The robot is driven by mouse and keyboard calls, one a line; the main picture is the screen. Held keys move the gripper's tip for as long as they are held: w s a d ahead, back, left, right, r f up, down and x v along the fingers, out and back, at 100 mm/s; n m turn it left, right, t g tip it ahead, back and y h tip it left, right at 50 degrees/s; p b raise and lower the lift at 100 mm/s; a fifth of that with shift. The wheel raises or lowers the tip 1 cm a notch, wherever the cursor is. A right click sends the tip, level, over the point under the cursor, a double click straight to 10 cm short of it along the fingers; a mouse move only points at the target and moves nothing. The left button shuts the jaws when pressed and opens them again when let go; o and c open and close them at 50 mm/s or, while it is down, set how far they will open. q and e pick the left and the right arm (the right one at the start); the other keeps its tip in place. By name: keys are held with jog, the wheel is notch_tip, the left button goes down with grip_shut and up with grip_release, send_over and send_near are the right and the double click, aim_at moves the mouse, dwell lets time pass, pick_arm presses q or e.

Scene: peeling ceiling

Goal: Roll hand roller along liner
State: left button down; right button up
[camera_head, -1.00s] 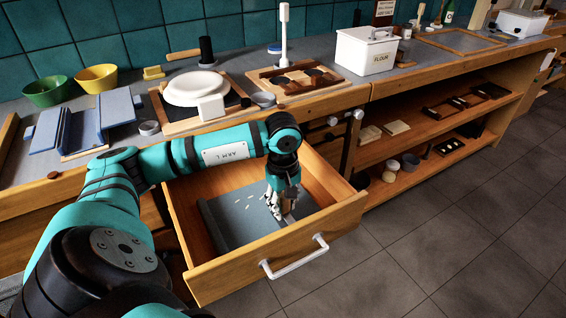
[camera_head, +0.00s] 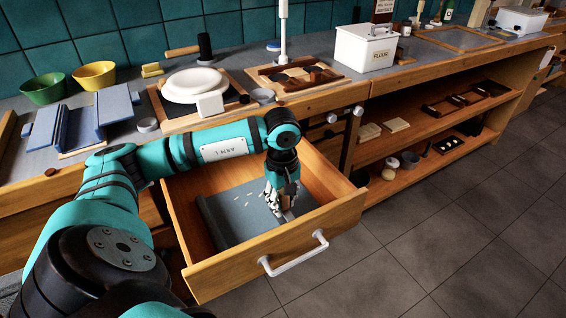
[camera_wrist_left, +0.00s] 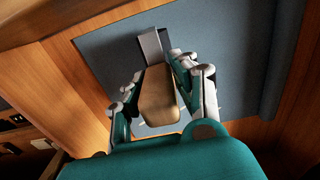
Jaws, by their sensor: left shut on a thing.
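An open wooden drawer (camera_head: 230,268) holds a grey-blue liner (camera_head: 228,224) whose left edge is rolled or raised. The liner also shows in the left wrist view (camera_wrist_left: 108,70). My left gripper (camera_head: 282,203) is inside the drawer, near its front right. In the left wrist view its fingers (camera_wrist_left: 165,95) are shut around the tan handle of the hand roller (camera_wrist_left: 158,95). A grey roller head extends beyond the fingers, at or just above the liner; contact is hard to tell. Several small pale marks lie on the liner left of the gripper. My right gripper is not in view.
The drawer's white handle (camera_head: 294,256) faces the floor. The counter above holds a white plate (camera_head: 193,84), green (camera_head: 45,88) and yellow (camera_head: 95,75) bowls, and a flour tin (camera_head: 366,48). Open shelves (camera_head: 420,135) stand to the right.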

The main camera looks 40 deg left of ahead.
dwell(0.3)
pick_arm(q)
jog(key=shift+w+d+b, duration=0.1)
jog(key=shift+w+d, duration=0.1)
jog(key=shift+w, duration=0.45)
jog(key=shift+w+d+b, duration=0.15)
jog(key=shift+w+d, duration=0.1)
jog(key=shift+w, duration=0.45)
jog(key=shift+w+d+b, duration=0.1)
jog(key=shift+w+d, duration=0.1)
jog(key=shift+w, duration=0.45)
jog(key=shift+w+d+b, duration=0.15)
jog(key=shift+w+d, duration=0.1)
jog(key=shift+w, duration=0.4)
jog(key=shift+w+d+b, duration=0.1)
jog(key=shift+w+d, duration=0.15)
jog(key=shift+w, duration=0.45)
jog(key=shift+w+d+b, duration=0.15)
jog(key=shift+w+d, duration=0.1)
jog(key=shift+w, duration=0.4)
notch_tip(320, 180, up, 7)
jog(key=p, duration=0.4)
jog(key=shift+p, duration=0.3)
